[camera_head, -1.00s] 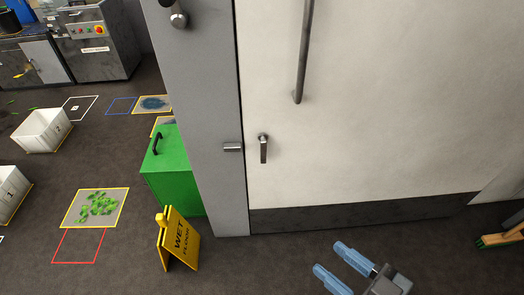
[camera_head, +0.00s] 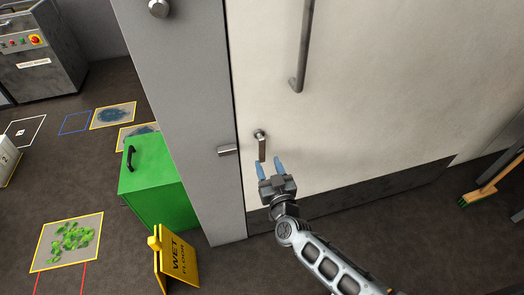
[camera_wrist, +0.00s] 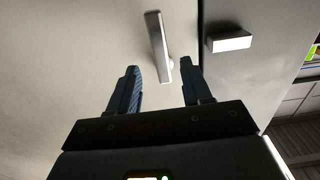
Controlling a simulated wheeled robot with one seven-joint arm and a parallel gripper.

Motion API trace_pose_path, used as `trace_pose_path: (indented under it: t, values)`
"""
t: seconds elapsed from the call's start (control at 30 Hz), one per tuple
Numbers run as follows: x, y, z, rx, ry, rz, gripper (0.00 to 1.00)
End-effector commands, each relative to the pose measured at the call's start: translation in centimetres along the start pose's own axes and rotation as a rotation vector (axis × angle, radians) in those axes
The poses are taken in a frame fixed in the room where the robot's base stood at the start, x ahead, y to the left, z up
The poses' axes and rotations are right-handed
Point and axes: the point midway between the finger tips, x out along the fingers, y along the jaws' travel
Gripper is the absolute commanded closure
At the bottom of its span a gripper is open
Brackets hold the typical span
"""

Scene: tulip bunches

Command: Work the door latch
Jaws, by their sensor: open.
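The door latch (camera_head: 262,147) is a small metal lever on the white door (camera_head: 370,90), pointing straight down from its pivot. A metal keeper block (camera_head: 227,150) sits on the grey frame to its left. My gripper (camera_head: 268,168) is open and empty, with blue fingertips just below the lever's lower end. In the wrist view the lever (camera_wrist: 158,45) lies ahead, between the lines of the two fingers (camera_wrist: 160,90), and the keeper (camera_wrist: 229,40) is to its right. I cannot tell whether the fingers touch the lever. The door looks shut against the frame.
A long vertical door handle (camera_head: 304,45) is above the latch. A green box (camera_head: 158,190) and a yellow wet floor sign (camera_head: 175,260) stand at left by the frame (camera_head: 195,110). A broom (camera_head: 492,185) leans at right. Floor in front is clear.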

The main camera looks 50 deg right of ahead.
Motion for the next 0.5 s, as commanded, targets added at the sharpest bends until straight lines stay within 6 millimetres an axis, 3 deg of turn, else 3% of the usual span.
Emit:
trace_pose_path:
  t: [0.3, 0.5]
  values:
    - [4.7, -0.1, 0.0, 0.002, 0.002, -0.001, 0.51]
    - [6.7, -0.1, 0.0, 0.001, 0.001, -0.002, 0.51]
